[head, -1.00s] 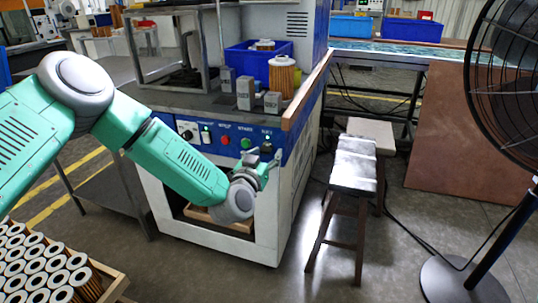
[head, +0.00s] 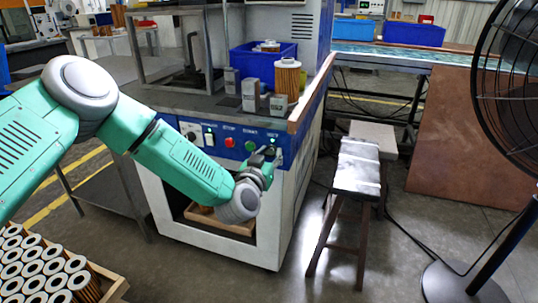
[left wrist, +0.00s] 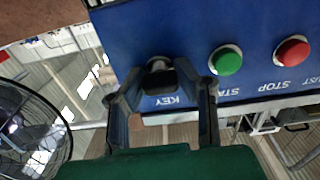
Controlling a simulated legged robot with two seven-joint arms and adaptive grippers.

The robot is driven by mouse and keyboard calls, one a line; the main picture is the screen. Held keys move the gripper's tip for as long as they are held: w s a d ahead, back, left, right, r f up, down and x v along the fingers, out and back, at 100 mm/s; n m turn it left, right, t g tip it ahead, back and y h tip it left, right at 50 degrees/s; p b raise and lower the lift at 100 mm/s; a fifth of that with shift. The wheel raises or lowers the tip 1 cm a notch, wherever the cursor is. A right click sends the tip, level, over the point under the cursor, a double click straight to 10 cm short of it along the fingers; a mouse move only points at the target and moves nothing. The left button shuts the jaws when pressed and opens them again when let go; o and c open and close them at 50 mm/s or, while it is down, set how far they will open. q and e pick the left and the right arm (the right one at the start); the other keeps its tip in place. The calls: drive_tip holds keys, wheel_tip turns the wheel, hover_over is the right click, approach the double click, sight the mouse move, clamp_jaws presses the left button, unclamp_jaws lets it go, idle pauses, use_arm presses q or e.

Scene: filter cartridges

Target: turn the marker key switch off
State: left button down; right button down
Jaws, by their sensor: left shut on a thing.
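The marker's blue control panel (head: 222,141) is on the front of the white machine. The black key switch sits at its right end, partly hidden by my left gripper (head: 267,155) in the head view. In the left wrist view the key switch (left wrist: 158,70) shows above the upside-down word KEY, between the two dark fingers of my left gripper (left wrist: 160,92). The gripper is shut on the key switch. The key's exact angle is hard to tell. My right gripper is not in view.
A green button (left wrist: 228,61) and a red button (left wrist: 292,52) are beside the key switch. A blue bin (head: 258,62) and a filter cartridge (head: 286,78) stand on the machine top. A stool (head: 356,172) and a black fan (head: 510,70) are to the right.

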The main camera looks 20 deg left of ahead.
use_arm(q)
drive_tip(key=shift+s+d+f+n, duration=0.1)
drive_tip(key=shift+d+f+n, duration=0.1)
drive_tip(key=shift+n, duration=0.5)
drive_tip(key=n, duration=0.2)
drive_tip(key=shift+a+n, duration=0.2)
drive_tip(key=shift+n, duration=0.1)
drive_tip(key=n, duration=0.4)
drive_tip(key=shift+f+n, duration=0.15)
drive_tip(key=shift+n, duration=0.15)
drive_tip(key=n+b, duration=0.1)
drive_tip(key=n, duration=0.3)
drive_tip(key=shift+s+f+n, duration=0.1)
drive_tip(key=shift+n, duration=0.2)
drive_tip(key=n+b, duration=0.1)
drive_tip(key=n, duration=0.3)
drive_tip(key=shift+d, duration=0.1)
drive_tip(key=shift+n, duration=0.3)
drive_tip(key=c, duration=1.2)
unclamp_jaws()
